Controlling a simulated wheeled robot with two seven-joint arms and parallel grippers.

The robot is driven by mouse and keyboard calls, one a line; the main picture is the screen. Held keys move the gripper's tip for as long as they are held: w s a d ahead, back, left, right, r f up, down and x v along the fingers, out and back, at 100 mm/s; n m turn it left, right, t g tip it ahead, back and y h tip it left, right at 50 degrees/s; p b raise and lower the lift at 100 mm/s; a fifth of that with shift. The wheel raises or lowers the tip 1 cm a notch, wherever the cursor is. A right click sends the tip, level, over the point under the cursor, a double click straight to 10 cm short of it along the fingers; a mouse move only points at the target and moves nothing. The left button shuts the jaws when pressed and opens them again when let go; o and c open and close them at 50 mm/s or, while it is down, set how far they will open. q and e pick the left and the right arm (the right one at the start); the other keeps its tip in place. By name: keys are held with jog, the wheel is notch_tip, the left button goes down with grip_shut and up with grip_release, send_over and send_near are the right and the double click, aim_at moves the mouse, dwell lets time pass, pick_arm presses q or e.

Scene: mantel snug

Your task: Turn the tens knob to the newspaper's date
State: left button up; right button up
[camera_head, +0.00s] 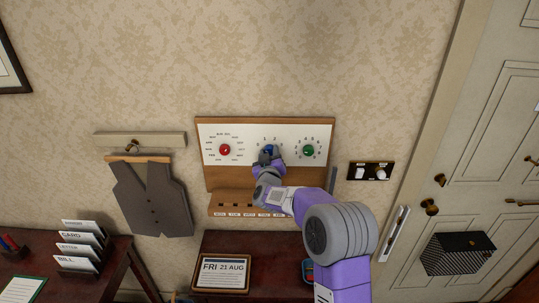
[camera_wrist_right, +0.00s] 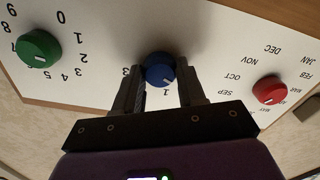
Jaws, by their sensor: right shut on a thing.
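The blue knob (camera_head: 269,148) is in the middle of a white dial panel (camera_head: 246,130) on the wall, between a red knob (camera_head: 225,149) and a green knob (camera_head: 308,150). My right gripper (camera_head: 268,154) is shut on the blue knob. In the right wrist view, turned over, its fingers (camera_wrist_right: 160,76) stand on both sides of the blue knob (camera_wrist_right: 159,67). The knob's white mark points down towards the 1; a 3 shows at the left, and other digits are hidden. A framed sheet (camera_head: 221,272) on the table reads FRI 21 AUG. My left gripper is out of view.
A slotted wooden ledge (camera_head: 225,210) is under the panel. A switch plate (camera_head: 371,171) is to its right, by the door (camera_head: 490,120). A grey waistcoat (camera_head: 152,200) hangs at the left. Labelled cards (camera_head: 82,245) stand on the left desk.

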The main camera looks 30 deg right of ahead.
jog(key=shift+f+m+b, duration=0.15)
jog(key=shift+m+b, duration=1.65)
jog(key=m+b, duration=0.3)
jog(key=m, duration=0.1)
jog(key=shift+m, duration=0.3)
jog(key=m+b, duration=0.3)
jog(key=m, duration=0.1)
jog(key=shift+m, duration=0.3)
jog(key=m+b, duration=0.2)
jog(key=m, duration=0.2)
jog(key=shift+m+b, duration=0.4)
jog(key=o, duration=1.1)
jog(key=shift+c, duration=0.2)
